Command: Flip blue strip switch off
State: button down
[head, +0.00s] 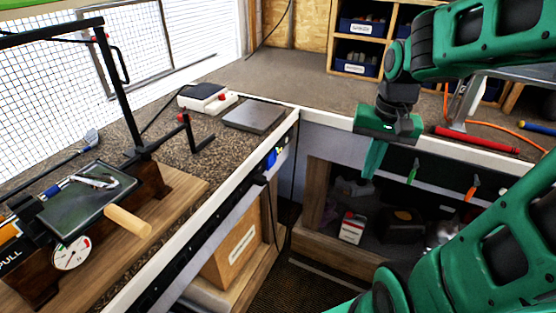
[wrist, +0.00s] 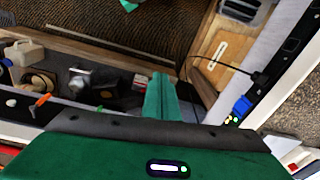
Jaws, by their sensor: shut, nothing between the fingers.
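The blue strip switch (head: 271,158) is on the black strip (head: 224,208) along the front face of the left counter, close to the inner corner. It also shows in the wrist view as a blue block (wrist: 242,105) at the right, with small lit spots beside it. Its on or off position is too small to tell. My gripper (head: 372,163) points down in front of the right counter's edge, to the right of the switch and apart from it. Its green fingers (wrist: 161,97) are shut together and empty.
A black plug and cord (head: 260,179) hang from the strip near the switch. The right counter holds a red tube (head: 477,141); green and orange handled tools (head: 472,188) hang at its front. A wooden box (head: 231,248) stands below the left counter. The floor between is clear.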

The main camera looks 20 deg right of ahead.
aim_at(272, 160)
jog(key=w+a+m+y, duration=0.1)
jog(key=w+a, duration=0.3)
jog(key=w, duration=0.5)
jog(key=w+a+f+m+t+y, duration=0.1)
jog(key=w+a, duration=0.3)
jog(key=w, duration=0.5)
jog(key=shift+w+a+t, duration=0.25)
jog(key=shift+a+t, duration=0.05)
jog(key=shift+a, duration=0.1)
jog(key=shift+f, duration=0.2)
jog(key=w+a+f, duration=0.4)
jog(key=w+f, duration=0.1)
jog(key=f, duration=0.5)
jog(key=shift+a, duration=0.4)
jog(key=shift+d, duration=0.1)
